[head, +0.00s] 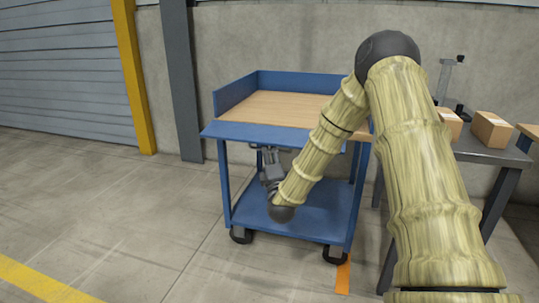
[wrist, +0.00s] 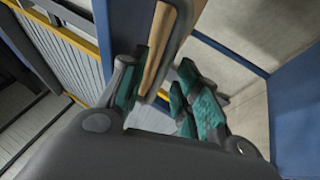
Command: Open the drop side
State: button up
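The cart (head: 295,210) is blue, with a wooden deck (head: 270,107). Its front blue panel (head: 235,131) leans outward from the deck's front edge, nearly flat, while the left panel (head: 235,93) and back panel (head: 305,83) stand upright. My gripper (head: 269,149) is under the front panel's outer edge, in front of the lower shelf. In the wrist view the gripper (wrist: 155,95) has its teal-padded fingers apart, with the end of a tan, dark-edged strip (wrist: 158,50) near the gap. I cannot tell whether the fingers touch it. My arm hides the cart's right side.
A dark table (head: 490,150) with cardboard boxes (head: 491,129) stands to the right. A wall is behind the cart, with a grey post (head: 180,80) and a yellow post (head: 133,75) to the left. The floor left of the cart is clear.

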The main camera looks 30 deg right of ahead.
jog(key=shift+x, duration=1.15)
jog(key=shift+c, duration=0.2)
grip_shut()
